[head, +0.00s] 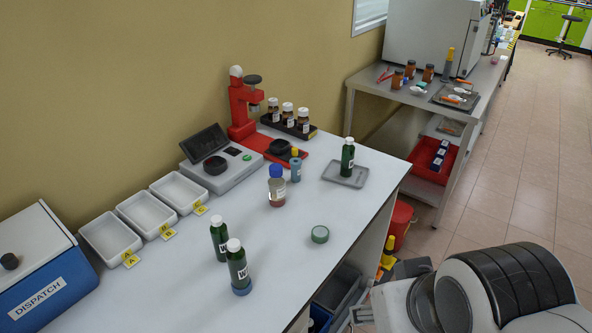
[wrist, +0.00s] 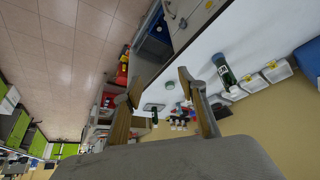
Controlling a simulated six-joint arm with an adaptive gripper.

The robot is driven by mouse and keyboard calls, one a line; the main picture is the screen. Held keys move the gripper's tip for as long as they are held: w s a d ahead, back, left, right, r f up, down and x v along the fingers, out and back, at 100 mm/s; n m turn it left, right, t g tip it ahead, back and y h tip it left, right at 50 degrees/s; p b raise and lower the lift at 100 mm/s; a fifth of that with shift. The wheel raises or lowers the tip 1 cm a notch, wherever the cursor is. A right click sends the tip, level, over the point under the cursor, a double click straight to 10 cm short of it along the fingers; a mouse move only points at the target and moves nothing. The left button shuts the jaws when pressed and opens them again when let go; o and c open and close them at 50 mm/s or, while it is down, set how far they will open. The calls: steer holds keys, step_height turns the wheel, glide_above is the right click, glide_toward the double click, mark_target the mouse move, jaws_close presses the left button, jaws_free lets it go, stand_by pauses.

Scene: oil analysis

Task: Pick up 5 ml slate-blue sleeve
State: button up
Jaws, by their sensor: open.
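A slate-blue sleeve-like cylinder (head: 295,172) with a pale label and a yellow top stands upright on the white bench, right of the brown blue-capped bottle. A blue ring (head: 241,288) also surrounds the base of the nearer green bottle (head: 238,266). I cannot read any 5 ml marking on either. My gripper (wrist: 160,88) is open and empty in the wrist view, its two fingers wide apart, held beside the bench. A green bottle (wrist: 225,74) shows to the right of the fingers. The labelled cylinder is too small to make out in the wrist view.
The brown blue-capped bottle (head: 277,188), another green bottle (head: 219,240) and a green tape-like ring (head: 320,234) are near. A grey tray (head: 346,175) bears a green bottle (head: 347,155). A scale (head: 222,168) and white bins (head: 146,212) line the wall. The front bench is partly clear.

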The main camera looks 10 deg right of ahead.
steer(key=shift+o, duration=0.6)
steer(key=w+d+r+t+h, duration=0.1)
steer(key=w+d+r+t, duration=0.15)
steer(key=w, duration=1.45)
steer(key=w+d+r+t, duration=0.1)
steer(key=w+d+t, duration=0.2)
steer(key=w, duration=1.4)
steer(key=w+a+f+n+t+y, duration=0.15)
steer(key=w+f, duration=0.45)
steer(key=w, duration=0.7)
steer(key=n+y, duration=0.3)
steer(key=y, duration=0.2)
glide_toward(298, 162)
steer(key=w, duration=0.2)
steer(key=shift+w+a+f+t, duration=0.2)
steer(key=shift+a+f+t, duration=0.2)
steer(key=shift+a+f, duration=0.35)
steer(key=shift+d, duration=0.1)
steer(key=shift+w+f, duration=0.1)
steer(key=shift+x, duration=1.25)
